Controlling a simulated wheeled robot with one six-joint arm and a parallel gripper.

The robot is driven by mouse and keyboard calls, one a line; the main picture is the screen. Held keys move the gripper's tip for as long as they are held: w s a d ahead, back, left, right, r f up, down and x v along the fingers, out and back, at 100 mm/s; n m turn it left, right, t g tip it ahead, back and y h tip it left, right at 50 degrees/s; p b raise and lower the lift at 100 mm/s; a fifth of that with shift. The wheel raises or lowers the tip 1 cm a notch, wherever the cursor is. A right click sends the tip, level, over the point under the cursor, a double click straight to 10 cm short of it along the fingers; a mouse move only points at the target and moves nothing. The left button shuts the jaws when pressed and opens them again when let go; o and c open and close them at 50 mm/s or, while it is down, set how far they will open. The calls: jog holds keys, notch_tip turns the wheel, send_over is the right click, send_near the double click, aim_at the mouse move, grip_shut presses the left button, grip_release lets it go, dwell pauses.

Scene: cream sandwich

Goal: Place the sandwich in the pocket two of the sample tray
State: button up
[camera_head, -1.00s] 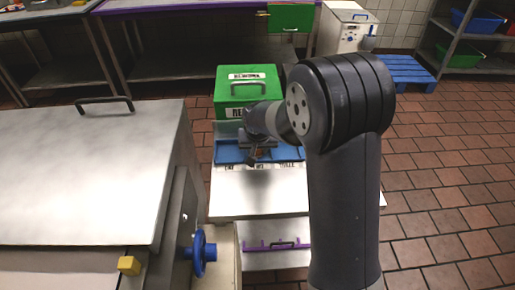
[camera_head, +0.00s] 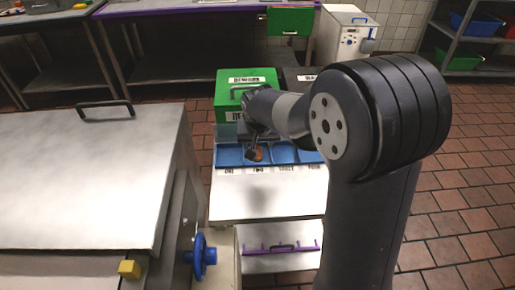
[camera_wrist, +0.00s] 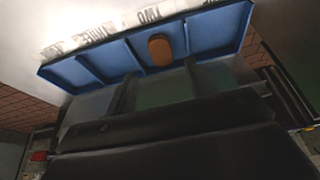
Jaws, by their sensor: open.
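The sandwich (camera_head: 259,154) is a small round orange-brown piece. It lies in the pocket labelled TWO of the blue sample tray (camera_head: 230,164), and it also shows in the wrist view (camera_wrist: 160,50). The tray has pockets in a row, with labels ONE to FOUR along its front. My gripper (camera_head: 252,151) is over the tray beside the sandwich in the head view. In the wrist view my gripper (camera_wrist: 160,76) has its two dark fingers apart, with nothing between them, and the sandwich lies beyond their tips.
A green box (camera_head: 230,88) with a handle stands behind the tray, with a dark box (camera_head: 303,74) beside it. A large steel machine (camera_head: 75,185) with a blue knob (camera_head: 204,254) stands at the left. The steel surface (camera_head: 265,198) before the tray is clear.

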jog(key=v, duration=0.5)
jog(key=shift+w, duration=0.1)
dwell(0.9)
